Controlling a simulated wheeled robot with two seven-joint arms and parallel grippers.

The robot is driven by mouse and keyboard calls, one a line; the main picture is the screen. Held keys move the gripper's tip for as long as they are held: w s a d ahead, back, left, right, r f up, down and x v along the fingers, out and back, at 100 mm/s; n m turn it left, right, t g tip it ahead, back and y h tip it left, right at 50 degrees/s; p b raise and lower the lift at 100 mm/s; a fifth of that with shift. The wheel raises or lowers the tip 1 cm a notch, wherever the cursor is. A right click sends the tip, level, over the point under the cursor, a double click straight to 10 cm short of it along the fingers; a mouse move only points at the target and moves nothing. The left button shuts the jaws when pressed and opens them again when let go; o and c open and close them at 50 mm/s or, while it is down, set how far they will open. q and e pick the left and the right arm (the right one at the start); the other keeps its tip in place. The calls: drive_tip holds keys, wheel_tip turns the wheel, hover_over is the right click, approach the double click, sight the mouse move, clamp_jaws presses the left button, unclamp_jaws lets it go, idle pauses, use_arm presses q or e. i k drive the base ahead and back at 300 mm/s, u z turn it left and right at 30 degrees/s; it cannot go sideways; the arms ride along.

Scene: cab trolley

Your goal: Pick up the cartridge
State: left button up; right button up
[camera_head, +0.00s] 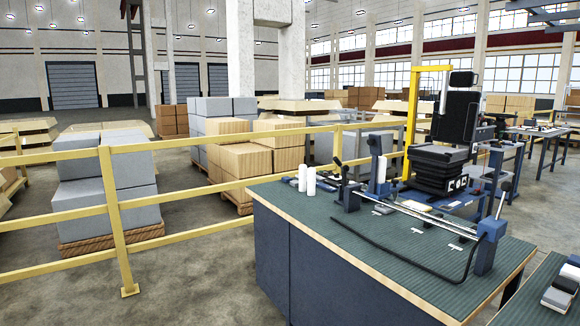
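Two white upright cylinders stand close together at the far left part of the green-topped workbench (350,235): a front one (311,182) and one just behind it (302,178). Another white cylinder (381,172) stands farther right, beside a blue post. These look like cartridges, but I cannot tell which one the task names. None of them is held. Neither of my grippers shows in this view.
A rail fixture with a long rod (420,215) and a black cable (420,271) occupies the bench. A black seat (440,165) stands behind it. A yellow railing (118,225) runs along the left. Open floor (190,285) lies at the lower left.

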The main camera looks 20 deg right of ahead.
sight(382, 161)
drive_tip(key=u, duration=0.25)
drive_tip(key=i, duration=1.75)
drive_tip(key=z, duration=0.5)
